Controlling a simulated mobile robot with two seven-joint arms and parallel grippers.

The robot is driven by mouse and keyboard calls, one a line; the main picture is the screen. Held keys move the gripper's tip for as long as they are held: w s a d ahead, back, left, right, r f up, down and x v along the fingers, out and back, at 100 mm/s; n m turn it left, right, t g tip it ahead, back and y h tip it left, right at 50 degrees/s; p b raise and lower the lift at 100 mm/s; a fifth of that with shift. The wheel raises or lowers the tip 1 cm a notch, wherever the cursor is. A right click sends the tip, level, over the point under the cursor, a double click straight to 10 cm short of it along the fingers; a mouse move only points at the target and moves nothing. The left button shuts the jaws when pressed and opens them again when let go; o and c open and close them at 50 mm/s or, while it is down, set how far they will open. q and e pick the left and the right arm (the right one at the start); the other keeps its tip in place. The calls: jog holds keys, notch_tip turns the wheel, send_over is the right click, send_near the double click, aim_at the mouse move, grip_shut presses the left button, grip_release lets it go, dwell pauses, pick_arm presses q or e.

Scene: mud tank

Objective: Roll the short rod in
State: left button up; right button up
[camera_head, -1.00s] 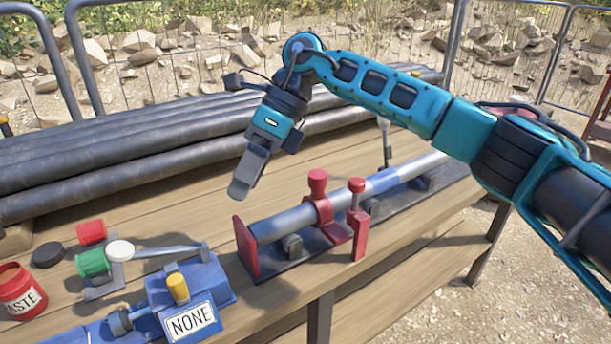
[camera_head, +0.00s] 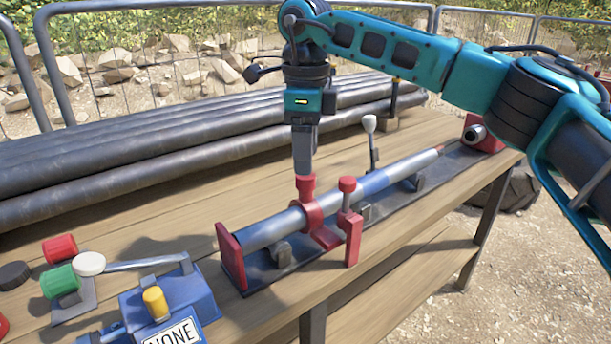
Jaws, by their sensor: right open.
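A grey rod with a blue band (camera_head: 372,183) lies in a long dark cradle on the wooden bench. It passes through a red clamp ring with a red knob (camera_head: 306,186). A red end plate (camera_head: 230,256) stands at its left end, and a second red post with a knob (camera_head: 349,221) stands in front of it. My right gripper (camera_head: 303,168) points straight down just above or at the clamp's red knob; its fingers appear edge-on and contact is unclear. My left gripper is out of view.
A blue box labelled NONE (camera_head: 165,300) with a lever sits at the front left, beside red, green, black and white caps. Large dark pipes (camera_head: 180,140) lie along the back. A red block (camera_head: 482,136) stands at the cradle's far right. A white-tipped lever (camera_head: 370,135) rises behind the rod.

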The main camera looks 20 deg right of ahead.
jog(key=shift+f, duration=2.05)
jog(key=shift+c, duration=0.2)
grip_shut()
